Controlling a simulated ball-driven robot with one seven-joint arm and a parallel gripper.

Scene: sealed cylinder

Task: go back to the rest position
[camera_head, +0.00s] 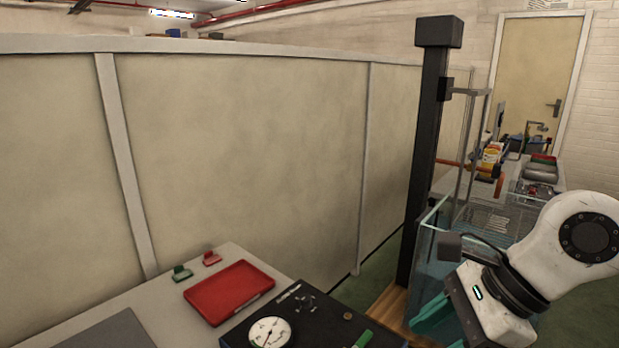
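My gripper (426,317) is at the lower right, at the end of my white arm, with teal finger parts pointing left and down. It overlaps the lower part of a glass-walled tank (432,240) in the picture; I cannot tell whether they touch. The fingers are partly hidden by the wrist, so their opening is unclear. No object shows clearly between them.
A bench at lower left holds a red tray (229,291), a green clip (182,272), a red clip (211,258) and a black panel with a dial gauge (270,332). A dark post (428,150) stands beside the tank. A partition wall (240,150) closes off the left.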

